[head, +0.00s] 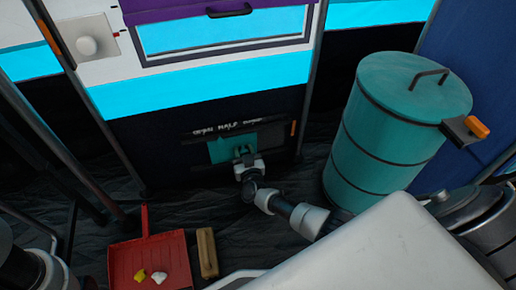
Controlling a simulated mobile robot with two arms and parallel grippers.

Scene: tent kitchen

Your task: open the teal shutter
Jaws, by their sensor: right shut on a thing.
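The teal shutter (219,151) is a small flat panel set low in the dark wall, between dark horizontal rails. Pale lettering runs just above it. My right gripper (244,156) is at the shutter's lower middle and is shut on it, probably on a handle; the gripper hides the exact contact. A dark strip of the rails shows to the right of the shutter. My left gripper is not in view.
A teal drum (385,150) with a lidded top stands to the right of my right arm. A red dustpan (125,262) holding yellow and white bits and a wooden block (207,253) lie on the dark floor. A purple drawer (160,10) is above.

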